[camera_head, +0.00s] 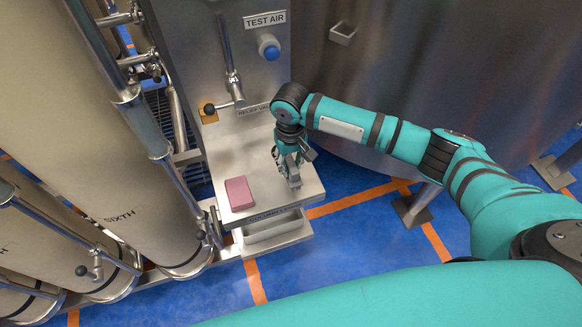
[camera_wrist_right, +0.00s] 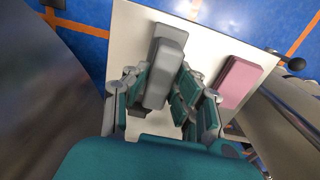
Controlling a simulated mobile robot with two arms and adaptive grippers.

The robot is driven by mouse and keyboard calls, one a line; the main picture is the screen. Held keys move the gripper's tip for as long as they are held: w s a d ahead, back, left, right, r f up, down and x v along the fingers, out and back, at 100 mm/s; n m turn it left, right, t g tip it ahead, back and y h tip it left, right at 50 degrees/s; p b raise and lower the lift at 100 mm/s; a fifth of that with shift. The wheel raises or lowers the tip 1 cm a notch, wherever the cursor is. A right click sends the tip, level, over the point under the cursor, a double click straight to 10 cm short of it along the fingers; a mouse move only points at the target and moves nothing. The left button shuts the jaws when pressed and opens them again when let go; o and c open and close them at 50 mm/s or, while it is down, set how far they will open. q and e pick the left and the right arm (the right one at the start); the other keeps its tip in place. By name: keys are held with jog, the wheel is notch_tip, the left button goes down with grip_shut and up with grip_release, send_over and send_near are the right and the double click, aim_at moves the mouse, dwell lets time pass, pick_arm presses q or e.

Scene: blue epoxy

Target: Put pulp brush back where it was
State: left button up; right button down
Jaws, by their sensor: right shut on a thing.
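The pulp brush (camera_wrist_right: 163,67) appears as a grey, block-shaped piece between the fingers of my right gripper (camera_wrist_right: 160,98) in the right wrist view. The fingers are shut on it, and it points down over the pale steel ledge (camera_wrist_right: 127,40). In the head view my right gripper (camera_head: 292,170) is above the right part of the ledge (camera_head: 262,187), and only a small grey end of the brush (camera_head: 294,182) shows under it. I cannot tell whether the brush touches the ledge. My left gripper is not in view.
A pink block (camera_head: 239,193) lies on the ledge left of my gripper. A steel bin (camera_head: 270,231) is below the ledge front. The panel behind has a blue button (camera_head: 269,47) and a lever valve (camera_head: 236,92). Large cylinders (camera_head: 100,110) and pipes stand left.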

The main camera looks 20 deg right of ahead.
aim_at(291, 163)
notch_tip(291, 163, down, 3)
jog(key=shift+r+p, duration=0.1)
jog(key=shift+p, duration=0.4)
jog(key=shift+f, duration=0.4)
jog(key=c, duration=1.1)
grip_release()
jog(key=shift+r, duration=0.1)
notch_tip(291, 163, up, 12)
jog(key=shift+f+b, duration=0.1)
jog(key=shift+b, duration=0.95)
